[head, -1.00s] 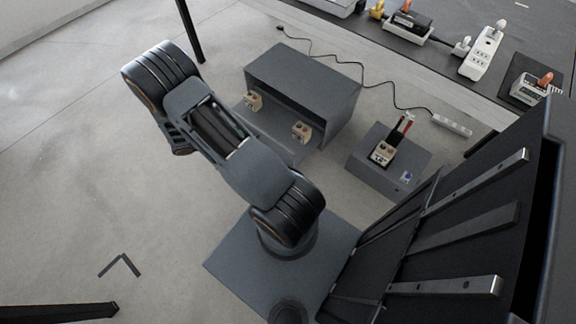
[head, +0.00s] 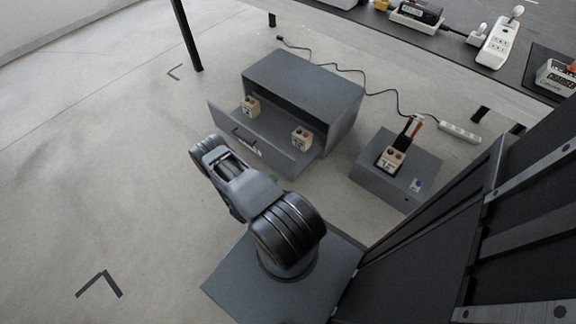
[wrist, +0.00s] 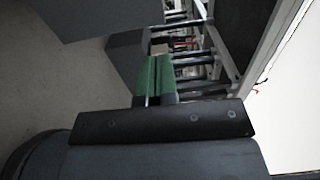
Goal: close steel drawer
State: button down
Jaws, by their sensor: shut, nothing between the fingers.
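A grey steel cabinet (head: 305,82) stands on the floor in the head view. Its drawer (head: 240,136) is pulled out toward my arm, with a dark handle and a label on its front. Two small cream blocks with knobs show at the open drawer, one at the left (head: 250,107) and one at the right (head: 301,138). In the wrist view my gripper (wrist: 154,62) has its two green fingers side by side, shut and empty. In the head view my arm hides most of the gripper; it lies near the drawer front, and contact cannot be told.
A smaller grey box (head: 375,178) with a cream block (head: 391,159) and red-handled tool on it stands right of the cabinet. A black cable and white power strip (head: 460,132) lie behind. A dark table (head: 470,62) with devices is at upper right.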

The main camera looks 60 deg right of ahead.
aim_at(291, 160)
jog(key=d, duration=0.3)
jog(key=d+b, duration=0.1)
jog(key=d, duration=0.6)
jog(key=shift+s+d+b, duration=0.15)
jog(key=shift+s+b, duration=0.25)
jog(key=shift+d, duration=0.1)
